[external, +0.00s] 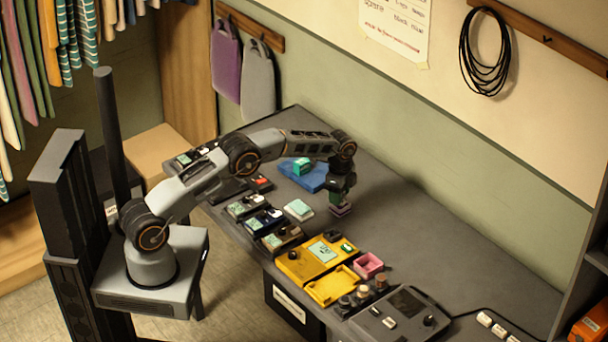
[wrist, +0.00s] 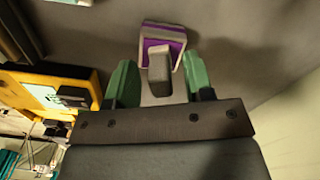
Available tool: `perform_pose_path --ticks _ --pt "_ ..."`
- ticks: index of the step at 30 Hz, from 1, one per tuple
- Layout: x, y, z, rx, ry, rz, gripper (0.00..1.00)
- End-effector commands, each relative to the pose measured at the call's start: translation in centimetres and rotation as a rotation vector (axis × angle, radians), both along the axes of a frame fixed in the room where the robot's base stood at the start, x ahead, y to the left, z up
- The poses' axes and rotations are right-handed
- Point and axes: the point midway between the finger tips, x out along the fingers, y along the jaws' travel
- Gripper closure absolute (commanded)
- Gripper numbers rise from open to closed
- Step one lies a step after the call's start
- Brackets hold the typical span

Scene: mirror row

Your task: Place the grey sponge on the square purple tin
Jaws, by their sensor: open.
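The square purple tin (wrist: 178,37) lies on the grey table just beyond my fingertips in the wrist view, with a pale rim. It also shows below my gripper in the external view (external: 341,211). The grey sponge (wrist: 160,65) is a small block between my fingers and overlaps the near part of the tin; it appears to be on it, though the contact is hidden. My gripper (wrist: 158,66) is open, with a gap between each green finger and the sponge. In the external view my gripper (external: 341,192) points down over the tin and hides the sponge.
A blue tray (external: 317,181) with a teal block (external: 302,167) lies left of my gripper. A yellow device (external: 300,265), a yellow tray (external: 325,290) and a pink box (external: 368,264) stand nearer the front edge. The table to the right of the tin is clear.

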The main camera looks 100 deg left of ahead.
Motion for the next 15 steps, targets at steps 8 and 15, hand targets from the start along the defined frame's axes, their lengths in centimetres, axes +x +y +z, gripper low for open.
perform_pose_path --ticks 8,15 --pt "0.1 0.1 5.3 0.003 -0.005 0.000 0.52" --pt "0.0 0.0 9.2 0.003 -0.003 0.000 0.52"
